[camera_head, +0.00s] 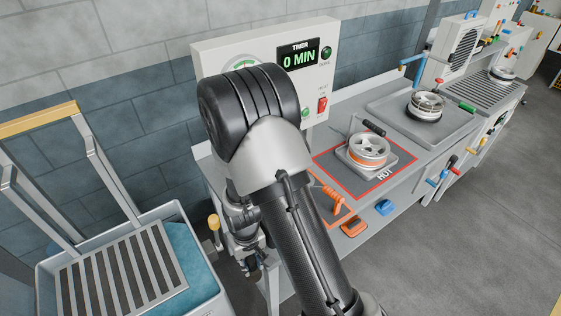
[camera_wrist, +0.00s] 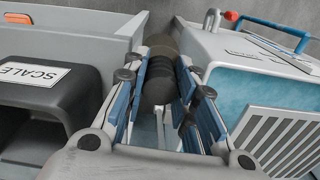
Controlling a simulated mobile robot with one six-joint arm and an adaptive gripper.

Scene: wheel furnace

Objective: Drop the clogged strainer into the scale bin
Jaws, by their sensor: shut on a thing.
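My gripper (camera_wrist: 160,62) is shut on a dark, ribbed, rounded piece (camera_wrist: 158,84) in the wrist view. It looks like the grip of the strainer; the strainer's basket cannot be made out. The scale bin (camera_wrist: 62,92), dark with a white SCALE label, is at the left of the wrist view, beside my gripper. In the head view, my gripper (camera_head: 250,262) hangs low between the tank and the bench, partly hidden by my arm. The scale bin cannot be made out there.
A grey tank (camera_head: 52,272) with blue water and a slatted rack (camera_head: 120,272) stands at the left; its wall (camera_wrist: 225,48) is close on the gripper's right. The bench holds a timer panel (camera_head: 325,88), a hot plate with a wheel (camera_head: 368,150) and another wheel (camera_head: 426,104).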

